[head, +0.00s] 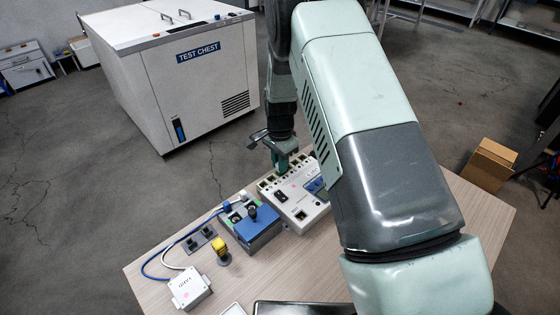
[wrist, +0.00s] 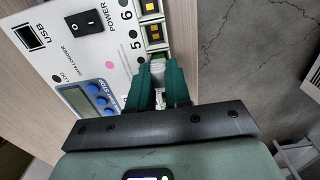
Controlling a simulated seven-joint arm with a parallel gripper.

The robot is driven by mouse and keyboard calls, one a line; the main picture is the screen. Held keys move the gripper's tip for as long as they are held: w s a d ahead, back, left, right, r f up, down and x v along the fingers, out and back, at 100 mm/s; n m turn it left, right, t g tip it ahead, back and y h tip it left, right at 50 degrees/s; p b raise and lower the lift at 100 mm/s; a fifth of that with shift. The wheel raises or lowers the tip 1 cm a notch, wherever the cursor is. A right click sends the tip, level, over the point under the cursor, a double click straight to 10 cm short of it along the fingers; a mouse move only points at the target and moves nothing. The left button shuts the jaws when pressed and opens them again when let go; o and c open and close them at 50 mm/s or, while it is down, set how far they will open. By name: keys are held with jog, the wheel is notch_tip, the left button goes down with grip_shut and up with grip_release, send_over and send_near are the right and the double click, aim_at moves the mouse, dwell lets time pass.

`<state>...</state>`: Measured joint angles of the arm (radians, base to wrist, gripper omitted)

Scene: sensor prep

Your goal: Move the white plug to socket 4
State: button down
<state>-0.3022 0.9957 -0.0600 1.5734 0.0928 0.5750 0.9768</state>
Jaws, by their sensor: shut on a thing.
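The data logger (head: 297,213) is a white box on the table with a row of sockets along its far edge. In the wrist view its face (wrist: 75,38) shows the printed numbers 5 and 6 beside two open sockets (wrist: 152,20). My gripper (head: 284,166) points down over that socket row. Its green fingers (wrist: 160,78) are shut on a pale block, the white plug (wrist: 158,64), just below the socket marked 5 in the wrist view. The fingers hide the socket under the plug and its number. I cannot tell whether the plug sits in a socket or just above it.
A box with a blue lid (head: 258,222) stands left of the logger. A blue cable (head: 180,240) runs to a small white sensor box (head: 190,288). A yellow-topped part (head: 220,250) and a grey switch plate (head: 200,239) stand nearby. The table's right side (head: 480,205) looks clear.

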jog(key=shift+f, duration=0.45)
dwell(1.2)
jog(key=c, duration=0.8)
grip_release()
jog(key=shift+r, duration=0.15)
jog(key=shift+r, duration=3.35)
jog(key=shift+r, duration=0.1)
